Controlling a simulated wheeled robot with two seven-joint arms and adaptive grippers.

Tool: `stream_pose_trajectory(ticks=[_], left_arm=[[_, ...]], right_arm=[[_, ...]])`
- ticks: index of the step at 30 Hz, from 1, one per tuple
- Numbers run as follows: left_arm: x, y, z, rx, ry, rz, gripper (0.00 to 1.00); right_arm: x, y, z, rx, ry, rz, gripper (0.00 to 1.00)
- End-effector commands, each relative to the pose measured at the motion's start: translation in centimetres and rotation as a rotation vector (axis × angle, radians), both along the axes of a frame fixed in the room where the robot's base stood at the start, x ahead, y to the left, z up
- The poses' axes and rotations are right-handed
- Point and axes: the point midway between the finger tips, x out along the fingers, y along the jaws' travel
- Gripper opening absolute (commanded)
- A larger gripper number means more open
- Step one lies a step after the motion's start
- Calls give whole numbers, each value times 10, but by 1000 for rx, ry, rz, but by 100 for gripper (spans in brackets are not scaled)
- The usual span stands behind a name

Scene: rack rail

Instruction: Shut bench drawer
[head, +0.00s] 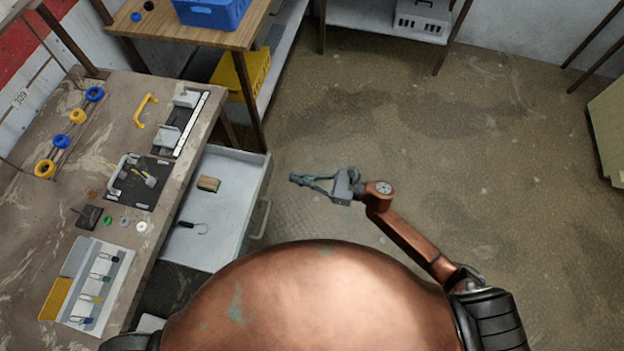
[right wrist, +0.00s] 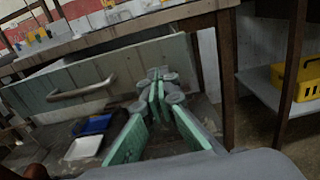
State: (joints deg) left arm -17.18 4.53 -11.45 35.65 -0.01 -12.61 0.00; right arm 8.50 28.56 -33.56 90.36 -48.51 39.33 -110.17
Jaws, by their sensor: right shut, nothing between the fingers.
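The bench drawer (head: 232,168) stands pulled out from the right side of the workbench (head: 85,190). A tan block (head: 208,184) and a dark hooked tool (head: 192,226) lie in it. Its bar handle (head: 260,218) is on the front face, and in the right wrist view the handle (right wrist: 82,90) shows left of the fingers on the grey-green front panel. My right gripper (head: 294,178) is shut and empty, a short way right of the drawer front, apart from it in the head view. My left gripper is not in view.
A blue crate (head: 212,12) sits on a wooden table behind the bench. A yellow box (head: 240,72) is on its lower shelf; a table leg stands near the drawer's far corner. Rings, tools and a key tray cover the bench top. The floor at right is clear.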

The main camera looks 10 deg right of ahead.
Motion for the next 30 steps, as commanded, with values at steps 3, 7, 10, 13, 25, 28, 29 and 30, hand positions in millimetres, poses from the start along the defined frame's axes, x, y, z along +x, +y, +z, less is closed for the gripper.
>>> stream_pose_trajectory(ticks=[3, 7, 10, 13, 25, 28, 29, 30], left_arm=[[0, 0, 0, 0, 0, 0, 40], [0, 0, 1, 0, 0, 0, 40], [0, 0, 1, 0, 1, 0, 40], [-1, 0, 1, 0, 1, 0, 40], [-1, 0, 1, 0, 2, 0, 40], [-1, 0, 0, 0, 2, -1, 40], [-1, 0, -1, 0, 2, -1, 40], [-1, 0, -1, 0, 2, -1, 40]], right_arm=[[8, 23, 1, 2, 0, 1, 0], [15, 42, 0, 2, 2, 0, 0], [19, 52, 0, 1, 3, 0, 0], [21, 58, -1, 1, 4, -1, 0], [22, 60, -1, 0, 4, -2, 0], [23, 60, -1, 0, 4, -5, 0], [24, 60, -1, 1, 4, -8, 0], [25, 60, -1, 1, 4, -12, 0]])
